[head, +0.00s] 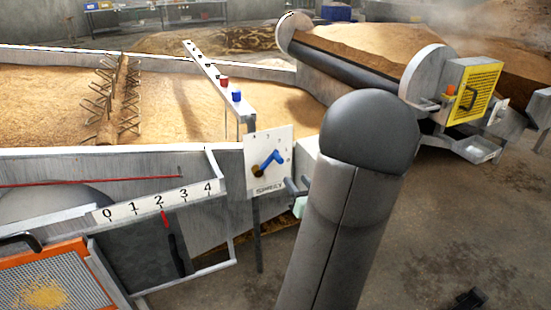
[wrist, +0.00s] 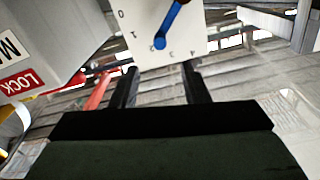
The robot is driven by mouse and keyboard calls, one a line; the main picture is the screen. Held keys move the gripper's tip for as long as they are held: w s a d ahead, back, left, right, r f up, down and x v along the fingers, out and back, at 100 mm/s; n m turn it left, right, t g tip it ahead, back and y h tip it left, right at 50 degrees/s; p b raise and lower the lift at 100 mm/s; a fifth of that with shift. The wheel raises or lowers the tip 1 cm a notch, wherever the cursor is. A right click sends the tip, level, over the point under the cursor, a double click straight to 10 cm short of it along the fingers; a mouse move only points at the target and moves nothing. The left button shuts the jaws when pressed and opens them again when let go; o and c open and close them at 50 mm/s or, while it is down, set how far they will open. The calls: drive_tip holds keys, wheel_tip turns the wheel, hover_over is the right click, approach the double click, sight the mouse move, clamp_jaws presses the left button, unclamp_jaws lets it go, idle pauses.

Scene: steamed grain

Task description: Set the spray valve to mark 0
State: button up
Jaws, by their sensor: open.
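The spray valve is a white panel (head: 283,140) labelled SPRAY, with a blue lever (head: 270,161) on a brown hub. In the head view the lever points up and to the right from the hub. The marks around it are too small to read, so I cannot tell which one it points at. In the wrist view the panel (wrist: 190,42) and the blue lever (wrist: 170,25) show at the top, partly cut off. My gripper (wrist: 161,70) is open and empty, its two dark fingers reaching towards the panel's lower edge, apart from the lever.
A scale board (head: 160,201) numbered 0 to 4 with a red pointer is at lower left, above an orange-framed screen (head: 42,255). A rail with red and blue knobs (head: 236,95) runs behind the panel. A yellow guard (head: 472,92) stands at right. Bare floor lies below the panel.

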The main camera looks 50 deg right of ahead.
sight(276, 155)
drive_tip(key=b+x, duration=0.3)
drive_tip(key=x, duration=1.2)
drive_tip(key=shift+w, duration=0.15)
